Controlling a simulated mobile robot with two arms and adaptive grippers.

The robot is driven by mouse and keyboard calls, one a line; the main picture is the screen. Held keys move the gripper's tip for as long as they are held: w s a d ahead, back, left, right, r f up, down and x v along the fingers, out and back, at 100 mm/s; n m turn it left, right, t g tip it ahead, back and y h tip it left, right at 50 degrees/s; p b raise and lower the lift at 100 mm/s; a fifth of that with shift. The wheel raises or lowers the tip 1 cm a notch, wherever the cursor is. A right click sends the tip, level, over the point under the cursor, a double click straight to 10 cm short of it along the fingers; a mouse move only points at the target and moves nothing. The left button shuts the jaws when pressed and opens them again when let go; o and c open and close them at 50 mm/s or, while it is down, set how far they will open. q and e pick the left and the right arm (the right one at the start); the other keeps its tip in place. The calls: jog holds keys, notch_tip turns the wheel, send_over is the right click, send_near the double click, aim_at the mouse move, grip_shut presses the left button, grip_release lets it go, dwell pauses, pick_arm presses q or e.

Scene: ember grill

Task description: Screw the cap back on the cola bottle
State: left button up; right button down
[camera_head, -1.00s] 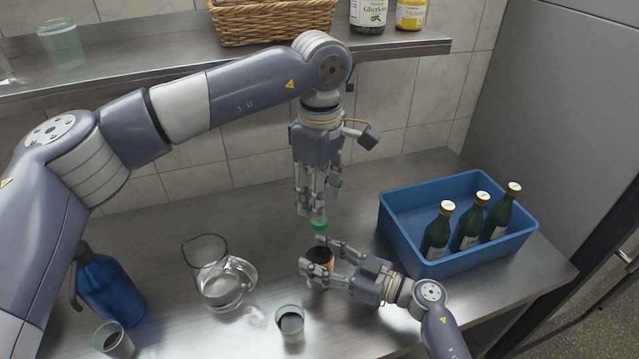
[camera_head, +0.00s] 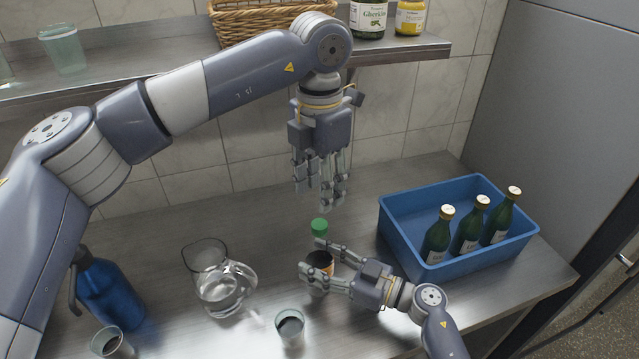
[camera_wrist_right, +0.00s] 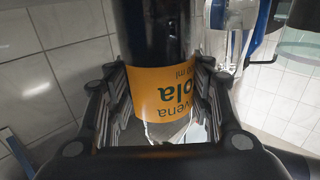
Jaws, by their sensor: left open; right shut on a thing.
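The cola bottle (camera_head: 320,262) stands upright on the steel counter, dark with an orange label. The green cap (camera_head: 319,226) sits at the top of its neck; I cannot tell how tightly it is seated. My right gripper (camera_head: 311,254) is shut around the bottle's body from the right. In the right wrist view the orange label (camera_wrist_right: 165,92) shows between its fingers, and the cap is out of that view. My left gripper (camera_head: 320,198) is open and empty, pointing down just above the cap and apart from it.
A blue crate (camera_head: 400,243) with green bottles (camera_head: 467,228) stands to the right. A glass jug (camera_head: 222,285), small cups (camera_head: 290,325) and a blue spray bottle (camera_head: 108,290) stand to the left. A shelf (camera_head: 120,75) with a basket (camera_head: 265,22) runs behind.

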aim_at(320, 224)
pick_arm(q)
jog(key=shift+f, duration=0.1)
pick_arm(e)
jog(key=shift+r, duration=0.1)
pick_arm(q)
jog(key=shift+f, duration=3.9)
grip_shut()
jog(key=shift+o, duration=0.6)
grip_release()
jog(key=shift+r, duration=0.1)
notch_tip(320, 224, up, 12)
